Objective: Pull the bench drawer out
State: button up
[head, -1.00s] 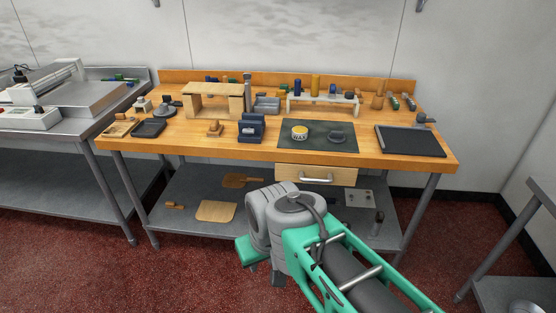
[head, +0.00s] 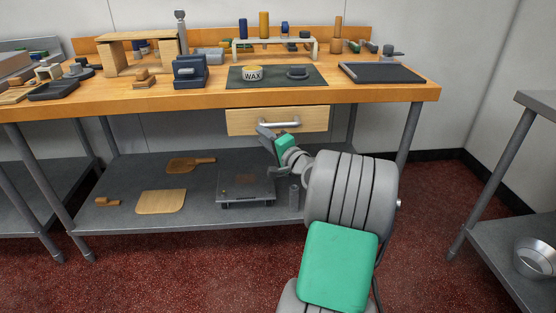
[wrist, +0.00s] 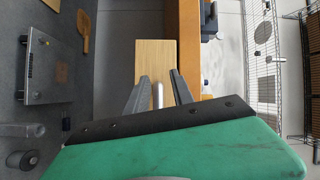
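The bench drawer has a pale wood front (head: 240,122) under the tabletop and looks closed. Its silver bar handle (head: 292,124) is in the middle of the front. In the head view my gripper (head: 270,150) is just in front of the drawer, its fingers near the handle's left part. In the wrist view the fingers (wrist: 159,88) are spread, one on each side of the handle (wrist: 158,96), with gaps between. The drawer front (wrist: 155,60) lies ahead of the fingertips. The drawer's inside is hidden.
The wooden bench (head: 130,100) carries a wax tin (head: 253,73), a dark mat (head: 310,83) and several tools above the drawer. The lower shelf (head: 120,185) holds a scale (head: 246,188) and wooden boards. Floor in front is open; another table (head: 535,105) stands at right.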

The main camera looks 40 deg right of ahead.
aim_at(280, 127)
jog(key=s+d+f+m+t+h+b, duration=0.1)
jog(key=s+d+f+m+h, duration=0.2)
jog(key=d, duration=0.4)
jog(key=shift+t, duration=0.3)
jog(key=x, duration=0.3)
jog(key=r+b+x, duration=0.1)
jog(key=x, duration=0.2)
jog(key=shift+r, duration=0.2)
jog(key=shift+w+d+r, duration=0.1)
jog(key=shift+w+r, duration=0.05)
jog(key=shift+w, duration=0.35)
jog(key=shift+c, duration=0.6)
grip_shut()
